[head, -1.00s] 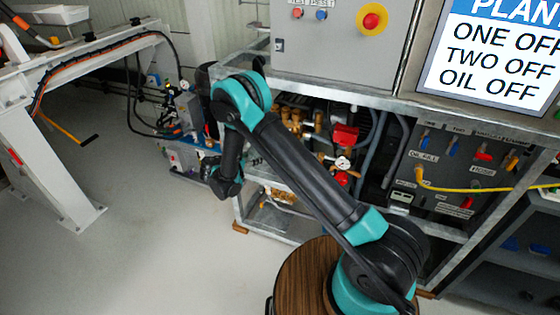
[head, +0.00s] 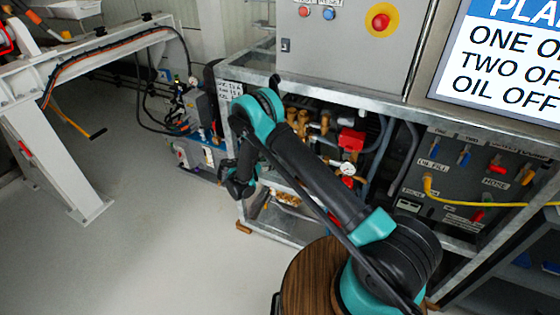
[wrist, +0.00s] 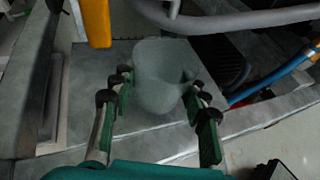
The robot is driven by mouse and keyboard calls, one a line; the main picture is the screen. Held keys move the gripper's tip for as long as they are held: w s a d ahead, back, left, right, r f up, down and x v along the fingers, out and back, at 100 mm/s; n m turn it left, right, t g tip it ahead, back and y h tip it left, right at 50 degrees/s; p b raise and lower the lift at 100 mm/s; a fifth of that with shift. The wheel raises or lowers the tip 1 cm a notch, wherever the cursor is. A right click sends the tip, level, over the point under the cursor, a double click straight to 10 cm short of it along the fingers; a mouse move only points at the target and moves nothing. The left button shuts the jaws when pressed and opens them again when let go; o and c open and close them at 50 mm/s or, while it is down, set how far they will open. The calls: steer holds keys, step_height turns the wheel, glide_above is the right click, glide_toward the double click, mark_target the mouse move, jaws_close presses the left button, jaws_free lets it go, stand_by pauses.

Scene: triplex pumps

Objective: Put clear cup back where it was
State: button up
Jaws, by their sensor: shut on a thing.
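The clear cup (wrist: 160,72) shows in the wrist view as a greyish, see-through form between the fingers of my gripper (wrist: 163,98). The gripper is shut on it, with one finger on each side. Behind the cup lies a flat grey metal surface (wrist: 100,75); I cannot tell whether the cup touches it. In the head view my gripper (head: 238,184) hangs low in front of the left end of the pump frame, and the cup cannot be made out there.
A yellow part (wrist: 96,22) and a grey pipe (wrist: 235,20) are close to the cup in the wrist view. A blue hose (wrist: 270,80) runs at right. In the head view, the metal frame (head: 350,110) holds valves and hoses. Open floor (head: 150,240) lies to its left.

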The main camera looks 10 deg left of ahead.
steer(key=shift+w+d, duration=0.7)
steer(key=shift+w, duration=0.05)
steer(key=w+d, duration=0.2)
steer(key=shift+w+d, duration=0.3)
steer(key=shift+w, duration=0.05)
steer(key=shift+s+a+f, duration=0.1)
steer(key=shift+a+f, duration=0.1)
steer(key=shift+f, duration=0.55)
steer(key=shift+f, duration=0.15)
steer(key=o, duration=1.2)
steer(key=shift+c, duration=0.2)
